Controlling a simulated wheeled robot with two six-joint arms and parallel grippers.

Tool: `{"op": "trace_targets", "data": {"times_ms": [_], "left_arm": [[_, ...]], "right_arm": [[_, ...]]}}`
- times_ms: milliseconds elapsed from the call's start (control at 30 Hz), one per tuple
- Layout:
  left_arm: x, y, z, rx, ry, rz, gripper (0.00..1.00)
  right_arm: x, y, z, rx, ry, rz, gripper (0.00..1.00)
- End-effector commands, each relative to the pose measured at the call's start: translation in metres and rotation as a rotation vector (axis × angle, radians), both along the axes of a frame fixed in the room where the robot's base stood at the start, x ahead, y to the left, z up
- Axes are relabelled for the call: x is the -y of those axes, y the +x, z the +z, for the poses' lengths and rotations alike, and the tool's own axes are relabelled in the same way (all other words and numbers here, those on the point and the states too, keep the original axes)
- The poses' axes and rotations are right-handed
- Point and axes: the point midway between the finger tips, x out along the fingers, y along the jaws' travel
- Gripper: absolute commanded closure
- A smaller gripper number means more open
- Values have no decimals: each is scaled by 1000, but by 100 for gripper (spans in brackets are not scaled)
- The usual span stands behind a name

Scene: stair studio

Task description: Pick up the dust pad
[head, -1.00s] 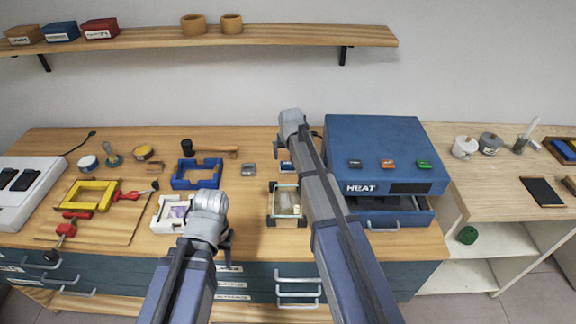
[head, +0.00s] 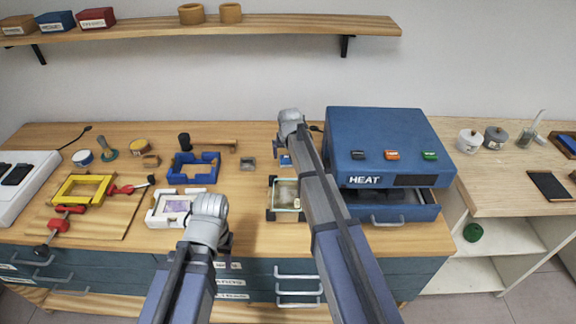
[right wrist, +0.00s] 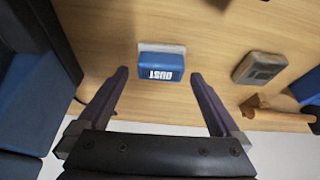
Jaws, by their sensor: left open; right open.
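The dust pad is a blue block with a pale layer along one side and a white DUST label. It lies on the wooden bench in the right wrist view (right wrist: 161,66). In the head view a small blue-and-white bit of it (head: 285,160) shows beside my right arm, which partly hides it. My right gripper (right wrist: 159,76) is open, with the pad in view between its two fingers; I cannot tell the height gap. My left gripper (head: 210,218) is open and empty at the bench front, by a white frame (head: 160,216).
The blue HEAT box (head: 385,150) with an open drawer stands right of my right arm. A glass-topped frame (head: 286,194) lies in front of the pad. A grey block (right wrist: 260,67) and a wooden-handled tool (right wrist: 270,112) lie near it. A shelf (head: 200,32) hangs above.

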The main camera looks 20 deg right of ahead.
Motion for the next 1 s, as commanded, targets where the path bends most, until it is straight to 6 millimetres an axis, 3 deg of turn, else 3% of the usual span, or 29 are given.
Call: {"op": "trace_targets", "data": {"times_ms": [33, 167, 467, 1000], "left_arm": [[0, 0, -14, 0, 0, 0, 50], [0, 0, -26, 0, 0, 0, 50], [0, 0, -26, 0, 0, 0, 50], [0, 0, -26, 0, 0, 0, 50]], "right_arm": [[0, 2, -14, 0, 0, 0, 0], [1, 9, -27, 0, 0, 0, 0], [1, 10, -26, 0, 0, 0, 0], [1, 10, -26, 0, 0, 0, 61]]}}
